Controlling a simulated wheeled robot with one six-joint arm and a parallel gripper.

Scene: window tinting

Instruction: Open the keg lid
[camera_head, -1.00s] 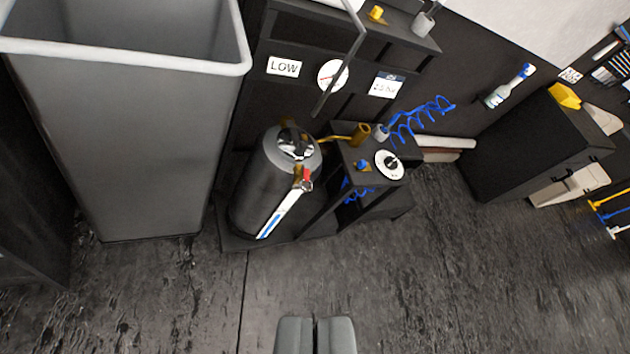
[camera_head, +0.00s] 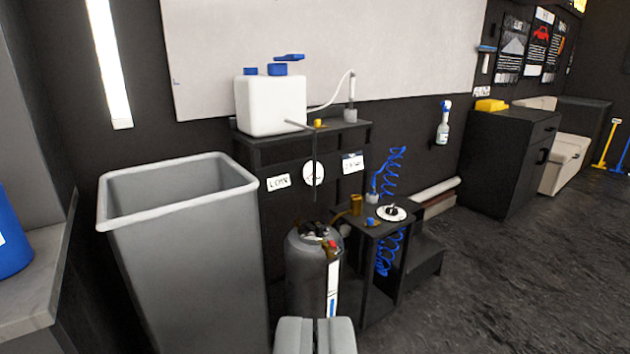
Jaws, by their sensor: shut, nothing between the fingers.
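The keg (camera_head: 306,268) is a dark grey cylinder standing upright on the floor, at the middle of the view. Its lid (camera_head: 313,230) is on top, with dark and silver fittings and a red-handled valve (camera_head: 332,246) at its right front. The lid looks seated, but its latch is too small to make out. A white and blue strip runs down the keg's right side. My gripper (camera_head: 316,322) is at the bottom edge, shut and empty. It appears in front of the keg, covers its lower part and is apart from the lid.
A tall grey bin (camera_head: 190,270) stands close left of the keg. A small black stand (camera_head: 375,235) with a gauge and blue coiled hose is close right. A shelf behind carries a white canister (camera_head: 270,105). Open floor (camera_head: 500,290) lies to the right.

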